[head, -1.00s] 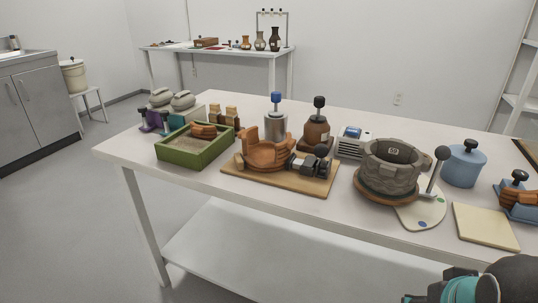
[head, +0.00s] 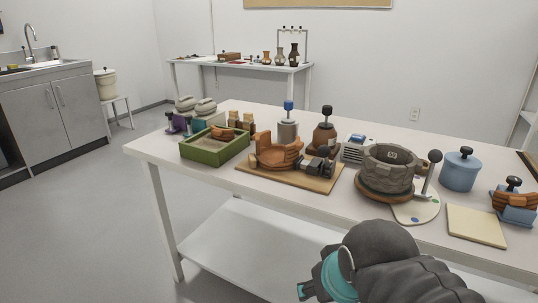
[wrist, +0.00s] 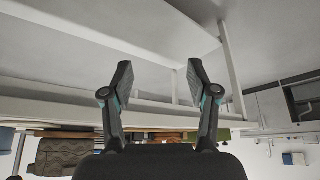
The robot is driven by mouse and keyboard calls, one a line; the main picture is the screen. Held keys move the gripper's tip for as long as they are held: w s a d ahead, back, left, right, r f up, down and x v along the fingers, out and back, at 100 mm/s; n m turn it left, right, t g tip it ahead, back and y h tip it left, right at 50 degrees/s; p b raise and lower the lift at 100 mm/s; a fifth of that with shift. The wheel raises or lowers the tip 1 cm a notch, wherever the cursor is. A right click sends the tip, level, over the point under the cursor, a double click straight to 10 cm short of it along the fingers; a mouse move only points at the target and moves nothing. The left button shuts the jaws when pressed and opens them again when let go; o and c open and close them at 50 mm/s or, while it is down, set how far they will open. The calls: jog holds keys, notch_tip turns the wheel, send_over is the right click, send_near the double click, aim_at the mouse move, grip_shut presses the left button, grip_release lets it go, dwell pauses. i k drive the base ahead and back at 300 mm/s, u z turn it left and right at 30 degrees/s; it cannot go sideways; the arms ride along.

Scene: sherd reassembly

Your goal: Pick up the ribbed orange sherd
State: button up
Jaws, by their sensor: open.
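An orange ribbed sherd (head: 222,132) lies in the green sand tray (head: 214,157) at the left of the table. Other orange ribbed pieces (head: 502,201) sit in a blue clamp holder (head: 514,215) at the right end. A partly built orange vessel (head: 277,156) stands on a wooden board (head: 290,182). In the wrist view my gripper (wrist: 159,80) is open and empty, its two fingers well apart. It is away from all the sherds, with the table's lower shelf in front of it. In the head view my dark arm covers the bottom right; its fingers do not show.
A grey stone-like pot (head: 388,166) stands on a round stand beside a pale palette (head: 416,210). A blue lidded jar (head: 460,171) and a cream square pad (head: 475,225) are at the right. Clamps and bottles line the back. Floor at the left is clear.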

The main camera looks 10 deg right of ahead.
aim_at(500, 200)
jog(key=z, duration=1.15)
jog(key=k, duration=0.1)
jog(key=z, duration=3.05)
jog(key=k, duration=1)
jog(key=u, duration=1.8)
jog(key=i, duration=0.25)
jog(key=z, duration=0.1)
